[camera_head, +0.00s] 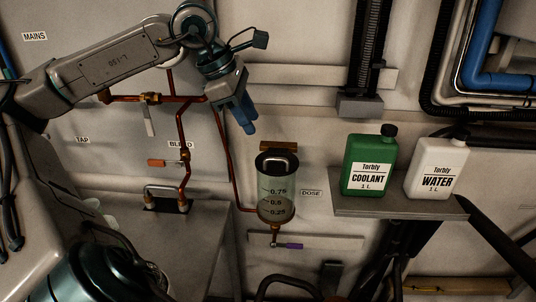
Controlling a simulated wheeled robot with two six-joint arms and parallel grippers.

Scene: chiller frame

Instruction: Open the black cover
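The black cover (266,162) sits on top of the clear dosing cylinder (276,190), with a light-rimmed handle loop on it. It looks closed over the cylinder's mouth. The cylinder is marked 0.75, 0.5 and 0.25 and hangs on the wall beside a DOSE label. My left gripper (246,117) has blue fingers pointing down. It is above and a little left of the cover, apart from it. The fingers overlap in this view, so I cannot tell whether they are open. Nothing is seen held. My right gripper is not in view.
A green COOLANT jug (369,166) and a white WATER jug (433,170) stand on a grey shelf (398,207) to the right. Copper pipes with an orange-handled valve (170,163) run left of the cylinder.

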